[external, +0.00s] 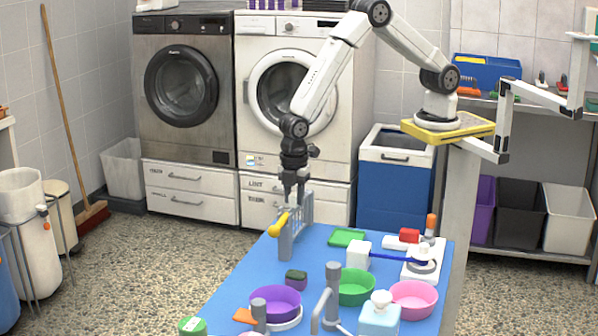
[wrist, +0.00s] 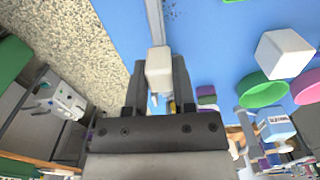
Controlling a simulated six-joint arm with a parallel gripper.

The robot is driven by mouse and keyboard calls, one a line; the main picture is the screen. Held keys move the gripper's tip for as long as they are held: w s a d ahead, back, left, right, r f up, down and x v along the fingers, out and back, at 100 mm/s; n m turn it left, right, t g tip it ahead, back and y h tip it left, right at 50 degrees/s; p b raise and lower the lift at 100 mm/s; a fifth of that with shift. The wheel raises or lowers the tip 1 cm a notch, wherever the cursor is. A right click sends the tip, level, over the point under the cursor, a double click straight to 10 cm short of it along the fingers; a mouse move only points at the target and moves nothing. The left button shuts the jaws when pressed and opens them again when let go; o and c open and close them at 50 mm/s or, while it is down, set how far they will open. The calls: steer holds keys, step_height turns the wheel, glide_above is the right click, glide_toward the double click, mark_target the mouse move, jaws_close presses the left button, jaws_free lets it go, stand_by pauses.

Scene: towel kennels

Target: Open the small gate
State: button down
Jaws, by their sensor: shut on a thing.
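The small gate (external: 302,213) stands upright at the back left edge of the blue table, a pale barred panel beside a grey post (external: 285,245). A yellow handle-like piece (external: 279,225) sticks out near that post. My gripper (external: 294,192) points down at the top of the gate. In the wrist view my gripper (wrist: 158,80) is shut on a pale block (wrist: 158,62) at the gate's top. A thin grey rail (wrist: 154,20) runs away from the block. The fingers hide the lower part of the gate in that view.
The blue table (external: 240,285) holds a purple bowl (external: 275,303), a green bowl (external: 356,287), a pink bowl (external: 414,299) and a white block (external: 358,254) near the gate. Grey posts (external: 333,290) stand at the front. The floor left of the table is clear.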

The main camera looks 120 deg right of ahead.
steer(key=d+m, duration=1)
steer(key=m, duration=0.7)
steer(key=shift+s+d, duration=0.3)
steer(key=shift+d, duration=0.1)
steer(key=shift+c, duration=2.2)
jaws_free()
steer(key=shift+r, duration=0.1)
step_height(320, 180, up, 8)
steer(key=shift+f, duration=0.2)
